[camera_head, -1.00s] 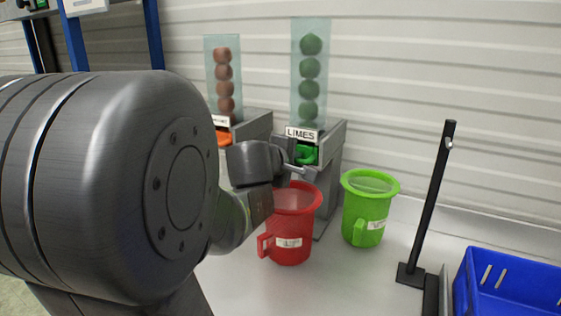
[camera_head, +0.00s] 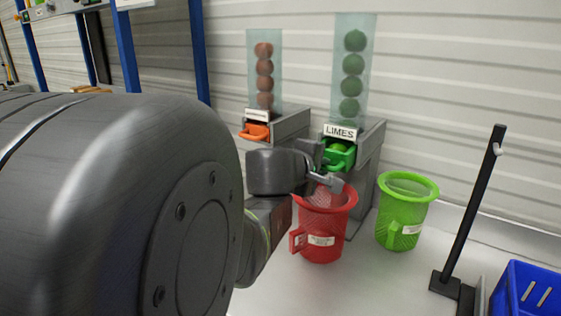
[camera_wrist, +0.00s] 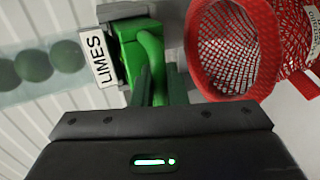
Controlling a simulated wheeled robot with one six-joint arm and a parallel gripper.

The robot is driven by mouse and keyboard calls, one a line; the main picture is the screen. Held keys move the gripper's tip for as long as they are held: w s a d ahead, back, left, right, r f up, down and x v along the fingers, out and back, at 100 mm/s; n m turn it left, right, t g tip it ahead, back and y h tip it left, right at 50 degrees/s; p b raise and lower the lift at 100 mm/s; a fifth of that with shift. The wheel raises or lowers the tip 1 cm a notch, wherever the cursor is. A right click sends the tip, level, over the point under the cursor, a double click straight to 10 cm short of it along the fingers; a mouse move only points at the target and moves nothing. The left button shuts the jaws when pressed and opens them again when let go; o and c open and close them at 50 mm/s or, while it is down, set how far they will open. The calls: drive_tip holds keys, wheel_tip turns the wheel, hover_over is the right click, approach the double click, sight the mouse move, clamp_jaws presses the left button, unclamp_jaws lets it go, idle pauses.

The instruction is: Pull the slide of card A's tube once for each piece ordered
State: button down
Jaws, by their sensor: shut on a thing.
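The limes tube (camera_head: 354,64) is clear and holds several green limes in a stack above a grey stand with a "LIMES" label (camera_head: 340,132). Its green slide (camera_head: 341,156) sticks out of the stand below the label, with a lighter green round shape in it. My gripper (camera_head: 324,172) is shut on the slide's handle. In the wrist view the fingers (camera_wrist: 158,88) meet the green handle (camera_wrist: 150,50). A red mesh cup (camera_head: 322,225) stands just below the slide, its inside partly hidden in the head view. No order card is readable.
A second tube (camera_head: 264,72) with brownish-red balls and an orange slide (camera_head: 256,132) stands to the left. A green cup (camera_head: 405,212) stands right of the red one. A black post (camera_head: 470,215) and blue crate (camera_head: 528,292) are further right. My arm hides the left foreground.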

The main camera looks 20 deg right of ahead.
sight(328, 157)
drive_tip(key=s+a, duration=0.1)
drive_tip(key=a, duration=0.1)
drive_tip(key=s+a, duration=0.2)
drive_tip(key=shift+s+p, duration=0.25)
drive_tip(key=shift+p, duration=0.05)
idle(0.7)
drive_tip(key=shift+w+d+b, duration=0.95)
drive_tip(key=shift+w+d, duration=0.8)
drive_tip(key=shift+d, duration=0.25)
drive_tip(key=shift+w+d+b, duration=0.9)
drive_tip(key=shift+w+d, duration=0.8)
drive_tip(key=shift+d, duration=0.25)
drive_tip(key=shift+s+a, duration=0.1)
